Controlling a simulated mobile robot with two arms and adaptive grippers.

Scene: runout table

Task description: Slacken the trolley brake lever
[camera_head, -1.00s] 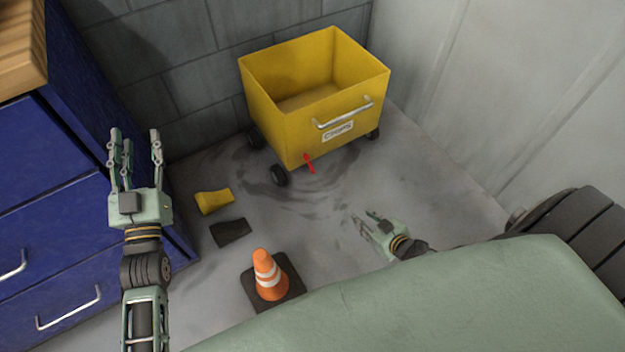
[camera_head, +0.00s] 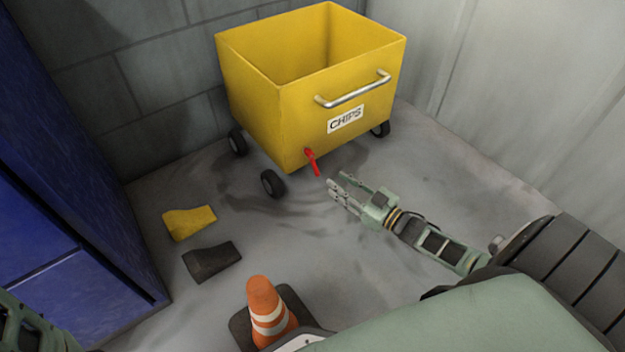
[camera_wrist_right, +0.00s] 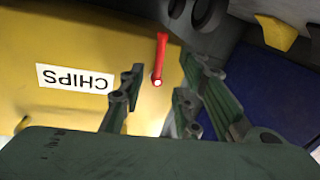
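The yellow chip trolley (camera_head: 290,115) stands on the floor near the wall, with a silver handle and a CHIPS label on its front. The red brake lever (camera_head: 313,162) sits low on its front face, angled downward. My right gripper (camera_head: 338,188) is open and empty, just right of and below the lever in the head view, apart from it. In the right wrist view the red lever (camera_wrist_right: 161,60) shows beyond and between the spread fingers (camera_wrist_right: 160,95). Only a bit of my left arm shows at the lower left edge; its gripper fingers are out of view.
A yellow wedge (camera_head: 190,222) and a black wedge (camera_head: 211,262) lie on the floor at left. An orange traffic cone (camera_head: 268,308) stands at the front. A blue cabinet (camera_head: 60,190) fills the left side. Floor right of the trolley is clear.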

